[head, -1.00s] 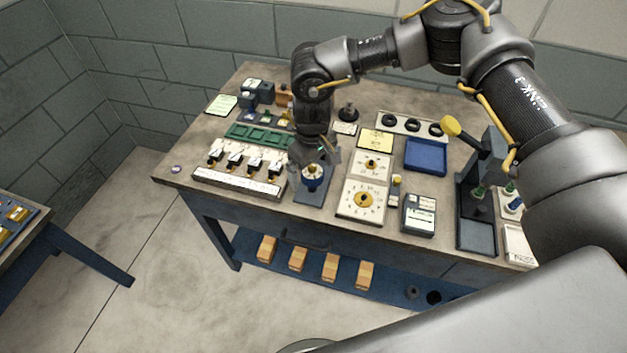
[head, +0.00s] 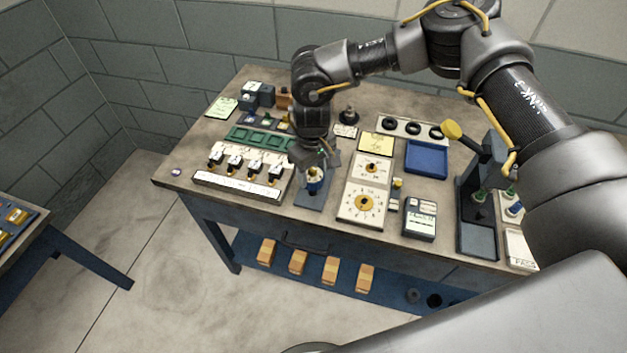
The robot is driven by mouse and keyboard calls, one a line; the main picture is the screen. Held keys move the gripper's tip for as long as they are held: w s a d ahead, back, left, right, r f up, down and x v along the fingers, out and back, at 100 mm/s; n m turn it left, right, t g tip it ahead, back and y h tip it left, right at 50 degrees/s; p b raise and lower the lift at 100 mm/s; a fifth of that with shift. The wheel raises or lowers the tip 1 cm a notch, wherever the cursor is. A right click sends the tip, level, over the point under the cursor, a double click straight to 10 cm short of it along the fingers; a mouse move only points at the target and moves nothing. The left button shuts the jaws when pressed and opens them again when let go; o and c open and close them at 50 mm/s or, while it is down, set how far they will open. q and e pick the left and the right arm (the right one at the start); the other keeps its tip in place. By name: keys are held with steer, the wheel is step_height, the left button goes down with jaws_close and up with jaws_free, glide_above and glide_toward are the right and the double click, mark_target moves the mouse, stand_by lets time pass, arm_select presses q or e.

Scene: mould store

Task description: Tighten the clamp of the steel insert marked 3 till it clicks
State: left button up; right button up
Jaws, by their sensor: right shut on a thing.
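A dark blue stand (head: 313,198) sits near the bench's front edge, with a small blue and yellow clamp (head: 313,180) upright on it. My right gripper (head: 315,169) points down over it and is shut on the clamp's top, which its fingers partly hide. A white-fronted rack with several dark and white pieces with yellow parts (head: 235,163) is just left of it. The steel insert and the mark 3 are too small or hidden to make out. My left gripper is out of view.
Two white dial plates (head: 360,203) lie right of the stand. A blue tray (head: 427,158), a grey box (head: 420,220) and a dark press with a yellow-knobbed lever (head: 478,240) stand farther right. Green-pocketed tray (head: 262,138) is behind the rack.

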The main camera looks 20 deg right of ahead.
steer(key=shift+r, duration=0.2)
steer(key=shift+r+p, duration=1.6)
steer(key=shift+p, duration=0.05)
steer(key=shift+s+d, duration=0.1)
